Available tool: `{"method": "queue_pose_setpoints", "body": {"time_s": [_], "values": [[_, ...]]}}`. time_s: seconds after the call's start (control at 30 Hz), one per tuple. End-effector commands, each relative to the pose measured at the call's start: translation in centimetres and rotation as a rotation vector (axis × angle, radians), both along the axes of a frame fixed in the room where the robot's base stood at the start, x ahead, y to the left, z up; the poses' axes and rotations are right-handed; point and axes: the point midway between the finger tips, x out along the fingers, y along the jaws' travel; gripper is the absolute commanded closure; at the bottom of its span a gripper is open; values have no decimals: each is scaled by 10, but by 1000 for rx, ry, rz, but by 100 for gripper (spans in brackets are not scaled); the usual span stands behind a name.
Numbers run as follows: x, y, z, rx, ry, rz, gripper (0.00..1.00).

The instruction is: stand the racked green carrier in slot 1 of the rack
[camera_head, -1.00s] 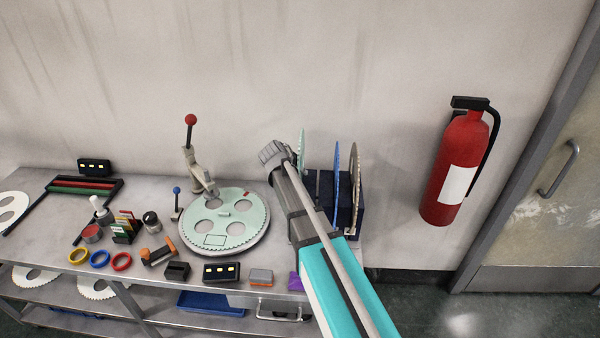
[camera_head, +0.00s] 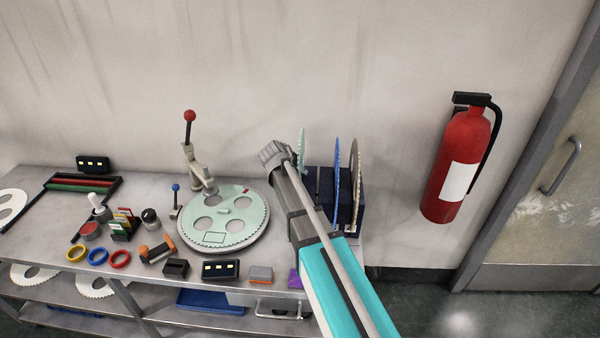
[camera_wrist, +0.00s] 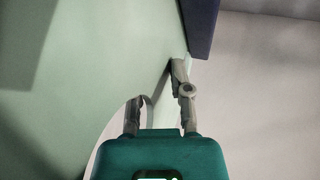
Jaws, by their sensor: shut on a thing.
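The racked green carrier (camera_head: 302,146) shows as a thin upright pale-green edge just behind my gripper in the head view. It fills much of the left of the wrist view (camera_wrist: 90,60), with part of a round hole by the fingers. My gripper (camera_wrist: 162,92) is shut on this carrier near that hole; the exact contact is partly hidden. The dark blue rack (camera_head: 352,203) stands right of my gripper, and its corner shows at the top right of the wrist view (camera_wrist: 201,22). My arm hides the rack's left part, so I cannot tell whether the carrier touches a slot.
A blue disc (camera_head: 336,175) and a grey-brown toothed disc (camera_head: 355,165) stand upright in the rack. Left of my arm, a round pale-green plate with holes (camera_head: 238,238) lies on the bench, beside a red-knobbed lever (camera_head: 190,117). A fire extinguisher (camera_head: 447,205) hangs at right.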

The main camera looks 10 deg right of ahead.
Motion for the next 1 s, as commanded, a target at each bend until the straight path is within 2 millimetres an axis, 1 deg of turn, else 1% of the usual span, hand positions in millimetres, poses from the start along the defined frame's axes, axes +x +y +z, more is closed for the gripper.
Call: {"method": "queue_pose_setpoints", "body": {"time_s": [1.0], "values": [[0,0,-17,-2,-1,0,100]]}}
